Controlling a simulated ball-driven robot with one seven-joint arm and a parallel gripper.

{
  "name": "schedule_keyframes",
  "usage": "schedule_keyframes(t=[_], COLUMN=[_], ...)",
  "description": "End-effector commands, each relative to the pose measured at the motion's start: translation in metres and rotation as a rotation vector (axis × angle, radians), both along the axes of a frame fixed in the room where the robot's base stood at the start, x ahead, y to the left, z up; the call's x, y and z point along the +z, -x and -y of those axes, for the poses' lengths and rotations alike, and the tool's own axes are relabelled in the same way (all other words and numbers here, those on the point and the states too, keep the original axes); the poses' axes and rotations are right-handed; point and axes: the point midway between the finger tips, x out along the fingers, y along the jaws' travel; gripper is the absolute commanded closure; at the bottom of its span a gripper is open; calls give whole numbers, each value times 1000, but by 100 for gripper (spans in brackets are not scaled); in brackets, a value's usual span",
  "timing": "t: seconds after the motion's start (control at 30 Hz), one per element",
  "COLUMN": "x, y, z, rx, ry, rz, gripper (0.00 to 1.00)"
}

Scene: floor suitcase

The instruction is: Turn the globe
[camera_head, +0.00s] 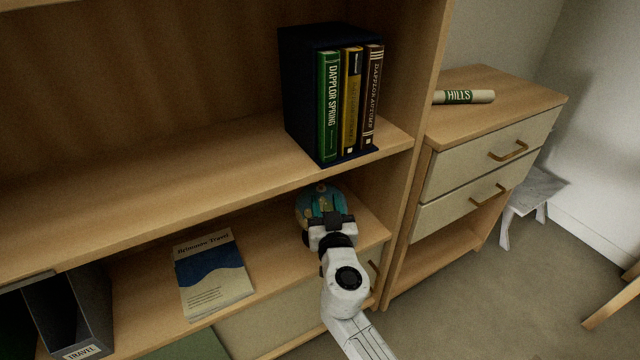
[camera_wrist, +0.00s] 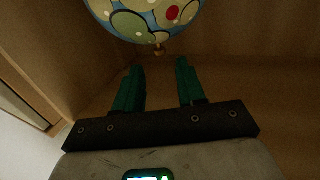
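The globe (camera_head: 316,200) stands on the lower shelf, below the upper shelf with the books, partly hidden behind my gripper in the head view. It is blue-teal with yellowish patches. In the wrist view the globe (camera_wrist: 150,18) fills the top, with green and yellow patches, a red dot and a small brass-coloured piece at its lower edge. My gripper (camera_wrist: 160,85) has two green fingers set apart with nothing between them. Their tips point toward the globe and appear just short of it; I cannot tell whether they touch. In the head view my gripper (camera_head: 328,219) is right in front of the globe.
A booklet (camera_head: 212,272) lies left on the lower shelf, with a dark file holder (camera_head: 75,310) further left. A box of books (camera_head: 330,95) stands on the shelf above. A drawer cabinet (camera_head: 490,150) with a rolled paper (camera_head: 465,97) is at right.

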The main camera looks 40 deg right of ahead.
Motion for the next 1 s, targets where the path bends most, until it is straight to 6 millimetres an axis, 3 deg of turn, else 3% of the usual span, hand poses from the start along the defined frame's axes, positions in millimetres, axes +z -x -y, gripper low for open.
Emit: schedule_keyframes(t=[0.2,0.43,0.83,1.0], x=[1,0,-1,-1], y=[-33,-56,-62,-62], z=[26,42,47,47], rx=[-1,1,1,1], ry=[0,1,0,0], rz=[0,-1,-1,-1], gripper=[60,60,60,75])
